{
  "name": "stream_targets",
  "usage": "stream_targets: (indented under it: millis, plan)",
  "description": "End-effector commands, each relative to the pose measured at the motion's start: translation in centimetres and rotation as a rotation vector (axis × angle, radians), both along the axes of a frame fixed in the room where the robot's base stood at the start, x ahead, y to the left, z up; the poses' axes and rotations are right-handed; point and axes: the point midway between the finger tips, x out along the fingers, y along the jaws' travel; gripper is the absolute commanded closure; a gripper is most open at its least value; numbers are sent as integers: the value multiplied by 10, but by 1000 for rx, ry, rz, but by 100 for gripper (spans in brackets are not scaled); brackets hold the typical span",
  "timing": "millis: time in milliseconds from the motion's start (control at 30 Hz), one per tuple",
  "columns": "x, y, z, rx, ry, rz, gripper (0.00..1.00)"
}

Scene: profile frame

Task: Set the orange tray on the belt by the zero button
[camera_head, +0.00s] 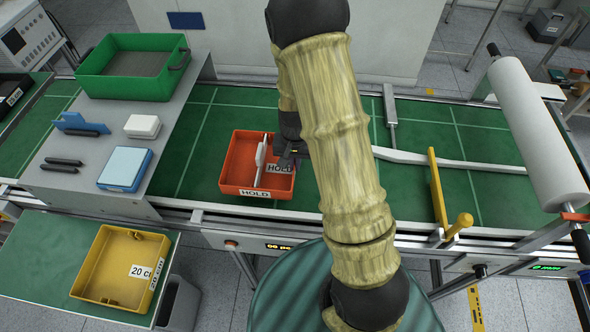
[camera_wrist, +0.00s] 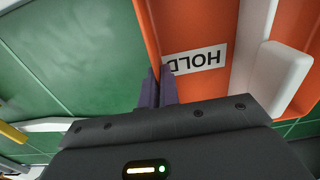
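The orange tray (camera_head: 229,181), labelled HOLD and split by a pale divider, is over the green belt (camera_head: 207,150) left of my arm. It looks level; I cannot tell whether it touches the belt. My gripper (camera_head: 291,157) is at its right wall, partly hidden by my arm. In the wrist view the dark fingers (camera_wrist: 158,88) close on both sides of the tray's wall (camera_wrist: 145,22). An orange button (camera_head: 231,244) sits on the front rail by a lit display, and a dark knob (camera_head: 480,271) by a green display (camera_head: 546,267). I cannot read which is the zero button.
A grey shelf with a green bin (camera_head: 92,82) and small boxes stands left of the tray. A yellow tray (camera_head: 90,279) lies on the front-left table. A yellow bar (camera_head: 437,188), a pale guide rail (camera_head: 440,160) and a white roller (camera_head: 538,130) are at right.

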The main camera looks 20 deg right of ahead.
Motion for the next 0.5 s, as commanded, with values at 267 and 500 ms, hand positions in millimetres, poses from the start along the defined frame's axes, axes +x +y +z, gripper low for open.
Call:
stream_targets:
  millis: [267,500]
  plan:
    - [-1,0,-33,1,4,-2,100]
    - [0,0,-39,1,0,-2,100]
